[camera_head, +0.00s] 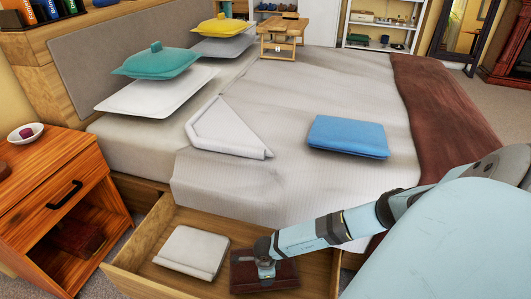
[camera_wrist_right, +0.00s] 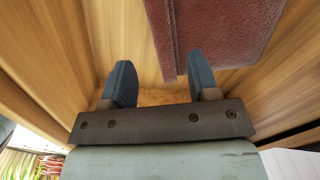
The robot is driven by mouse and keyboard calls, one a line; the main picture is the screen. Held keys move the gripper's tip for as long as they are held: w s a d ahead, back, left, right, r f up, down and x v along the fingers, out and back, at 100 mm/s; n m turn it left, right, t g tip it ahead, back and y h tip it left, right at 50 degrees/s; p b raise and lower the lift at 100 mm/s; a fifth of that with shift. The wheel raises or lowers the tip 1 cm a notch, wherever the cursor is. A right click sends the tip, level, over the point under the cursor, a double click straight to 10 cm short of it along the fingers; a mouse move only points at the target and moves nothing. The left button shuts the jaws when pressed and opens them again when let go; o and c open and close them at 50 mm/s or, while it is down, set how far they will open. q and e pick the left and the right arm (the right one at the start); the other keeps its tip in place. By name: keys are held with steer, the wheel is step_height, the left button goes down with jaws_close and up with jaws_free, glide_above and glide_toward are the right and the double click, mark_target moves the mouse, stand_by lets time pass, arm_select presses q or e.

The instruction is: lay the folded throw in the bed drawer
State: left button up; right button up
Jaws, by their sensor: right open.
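A dark red folded throw (camera_head: 285,277) lies in the open bed drawer (camera_head: 135,250), on the right part of its floor. It also shows in the right wrist view (camera_wrist_right: 220,25), close beyond the fingers and to the right of centre. My right gripper (camera_head: 264,262) reaches down into the drawer at the throw's left part. In the right wrist view my right gripper (camera_wrist_right: 160,82) is open with nothing held between its fingers. Whether the right-hand finger touches the throw, I cannot tell. My left gripper is not in view.
A folded off-white cloth (camera_head: 190,252) lies in the drawer, left of the throw. A blue folded cloth (camera_head: 348,136) and a white folded cloth (camera_head: 225,132) lie on the bed (camera_head: 300,85). A wooden nightstand (camera_head: 45,185) stands left of the drawer.

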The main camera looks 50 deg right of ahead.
arm_select(q)
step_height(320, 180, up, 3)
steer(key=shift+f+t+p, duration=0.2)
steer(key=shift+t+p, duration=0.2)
steer(key=shift+p, duration=0.25)
arm_select(e)
step_height(320, 180, up, 4)
steer(key=shift+r, duration=0.1)
